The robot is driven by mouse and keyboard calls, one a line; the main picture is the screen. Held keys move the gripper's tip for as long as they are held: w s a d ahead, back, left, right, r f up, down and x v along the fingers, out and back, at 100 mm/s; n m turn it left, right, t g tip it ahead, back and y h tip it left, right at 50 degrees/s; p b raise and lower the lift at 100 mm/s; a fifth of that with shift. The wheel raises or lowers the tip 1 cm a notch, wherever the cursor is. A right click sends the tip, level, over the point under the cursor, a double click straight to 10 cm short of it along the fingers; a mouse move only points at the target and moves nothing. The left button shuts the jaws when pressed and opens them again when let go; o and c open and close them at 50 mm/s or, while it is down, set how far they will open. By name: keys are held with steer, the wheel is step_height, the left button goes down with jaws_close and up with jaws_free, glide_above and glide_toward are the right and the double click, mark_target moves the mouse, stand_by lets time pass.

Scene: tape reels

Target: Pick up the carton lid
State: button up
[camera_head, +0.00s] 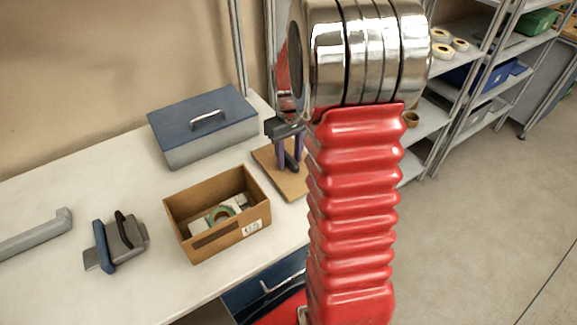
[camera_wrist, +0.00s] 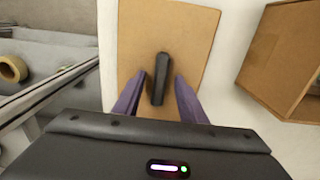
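The carton lid (camera_head: 270,167) is a flat brown board lying on the white table, right of the open carton (camera_head: 218,216). In the wrist view the lid (camera_wrist: 196,50) has a dark upright bar-shaped handle (camera_wrist: 160,78) near its middle. My gripper (camera_head: 289,163) points down over the lid. In the wrist view its purple fingers (camera_wrist: 160,80) stand apart, one on each side of the handle, with a narrow gap visible on both sides. My red arm hides the lid's right part in the head view.
The open carton holds a tape reel and small items; its side also shows in the wrist view (camera_wrist: 285,60). A blue-lidded grey box (camera_head: 203,128) stands behind. A tape dispenser (camera_head: 115,240) is at left. Shelves (camera_head: 470,85) stand right.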

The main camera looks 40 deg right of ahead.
steer(key=shift+c, duration=0.2)
stand_by(0.3)
jaws_close()
